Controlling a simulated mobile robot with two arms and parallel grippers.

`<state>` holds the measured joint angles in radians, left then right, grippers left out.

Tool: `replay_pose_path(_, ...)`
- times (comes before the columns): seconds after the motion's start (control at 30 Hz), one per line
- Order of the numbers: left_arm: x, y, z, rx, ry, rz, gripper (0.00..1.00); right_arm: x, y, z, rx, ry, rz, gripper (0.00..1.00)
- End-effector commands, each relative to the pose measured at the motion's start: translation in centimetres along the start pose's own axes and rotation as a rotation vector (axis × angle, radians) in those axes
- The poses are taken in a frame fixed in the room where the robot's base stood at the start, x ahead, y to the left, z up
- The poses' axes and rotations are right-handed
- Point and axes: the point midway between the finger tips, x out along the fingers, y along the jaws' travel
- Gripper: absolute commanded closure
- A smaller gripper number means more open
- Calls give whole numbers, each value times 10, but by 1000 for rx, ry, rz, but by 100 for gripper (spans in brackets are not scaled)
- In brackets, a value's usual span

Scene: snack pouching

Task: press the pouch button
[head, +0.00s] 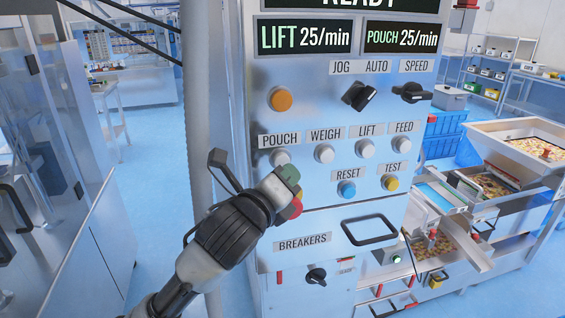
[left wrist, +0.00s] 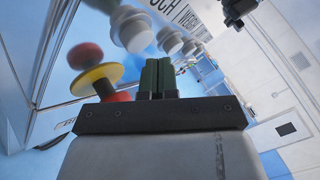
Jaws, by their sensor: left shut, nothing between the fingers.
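The pouch button (head: 280,157) is a round white button under the POUCH label (head: 279,140) on the metal control panel. In the left wrist view the white pouch button (left wrist: 134,30) stands just beyond and left of the fingertips. My left gripper (head: 288,174) is shut and empty, with its dark green fingertips just below the pouch button in the head view. The shut fingers also show in the left wrist view (left wrist: 157,76). Whether they touch the panel cannot be told. My right gripper is not in view.
A red stop button (head: 293,209) on a yellow ring (left wrist: 95,80) sits close to the left gripper. White WEIGH (head: 324,153), LIFT (head: 365,148) and FEED (head: 401,144) buttons are to the right. Blue RESET (head: 347,189) and yellow TEST (head: 390,183) buttons lie lower.

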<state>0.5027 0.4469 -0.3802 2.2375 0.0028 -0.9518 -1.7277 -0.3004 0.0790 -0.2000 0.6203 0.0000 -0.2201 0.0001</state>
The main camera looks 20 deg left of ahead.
Motion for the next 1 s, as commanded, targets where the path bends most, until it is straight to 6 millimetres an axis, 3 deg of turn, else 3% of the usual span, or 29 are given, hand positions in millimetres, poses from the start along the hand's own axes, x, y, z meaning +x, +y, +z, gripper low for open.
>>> replay_pose_path(1.0, 6, 3, 5, 2, 0, 1, 100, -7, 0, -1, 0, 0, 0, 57)
